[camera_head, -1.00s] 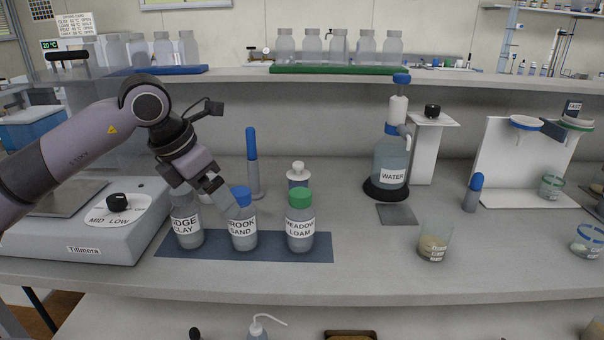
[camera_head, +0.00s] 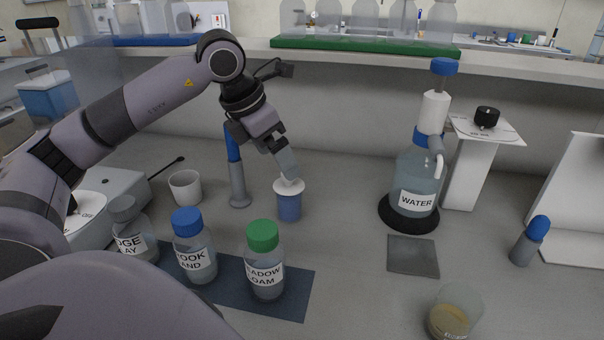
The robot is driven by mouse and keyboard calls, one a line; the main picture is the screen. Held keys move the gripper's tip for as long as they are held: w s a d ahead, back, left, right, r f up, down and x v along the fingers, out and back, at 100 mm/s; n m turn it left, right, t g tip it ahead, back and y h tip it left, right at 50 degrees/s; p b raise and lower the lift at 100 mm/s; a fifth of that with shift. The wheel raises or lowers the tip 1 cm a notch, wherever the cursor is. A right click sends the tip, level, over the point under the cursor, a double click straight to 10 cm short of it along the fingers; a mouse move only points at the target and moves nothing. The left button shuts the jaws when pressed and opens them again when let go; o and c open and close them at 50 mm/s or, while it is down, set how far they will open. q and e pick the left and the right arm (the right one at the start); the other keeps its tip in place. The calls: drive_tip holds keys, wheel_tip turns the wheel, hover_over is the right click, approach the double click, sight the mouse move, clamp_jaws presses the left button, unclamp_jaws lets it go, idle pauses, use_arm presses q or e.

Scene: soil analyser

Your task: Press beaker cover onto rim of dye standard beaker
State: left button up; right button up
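The dye standard beaker (camera_head: 290,208) holds blue liquid and stands upright on the bench behind the green-capped bottle. The white beaker cover (camera_head: 289,186) sits on top of it and looks about level. I cannot tell whether it is fully seated on the rim. My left gripper (camera_head: 288,176) points down at the cover from above, with its fingertips at the cover's knob and hiding most of it. The fingers are seen side-on, so I cannot tell whether they are closed on the knob. My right gripper is not in view.
Bottles with blue (camera_head: 187,222) and green (camera_head: 262,236) caps stand in front on a dark mat (camera_head: 292,297). A blue-topped pen-like tool (camera_head: 237,180) and white cup (camera_head: 185,187) are left of the beaker. The water dispenser (camera_head: 415,180) stands right, with clear bench between.

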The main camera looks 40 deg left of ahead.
use_arm(q)
drive_tip(key=shift+x, duration=0.9)
drive_tip(key=x, duration=0.5)
drive_tip(key=shift+w+a+r+p, duration=0.15)
drive_tip(key=shift+w+p, duration=0.15)
drive_tip(key=shift+w, duration=0.05)
drive_tip(key=c, duration=1.5)
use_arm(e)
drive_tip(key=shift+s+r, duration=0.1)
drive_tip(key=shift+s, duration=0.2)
use_arm(q)
drive_tip(key=shift+r, duration=0.15)
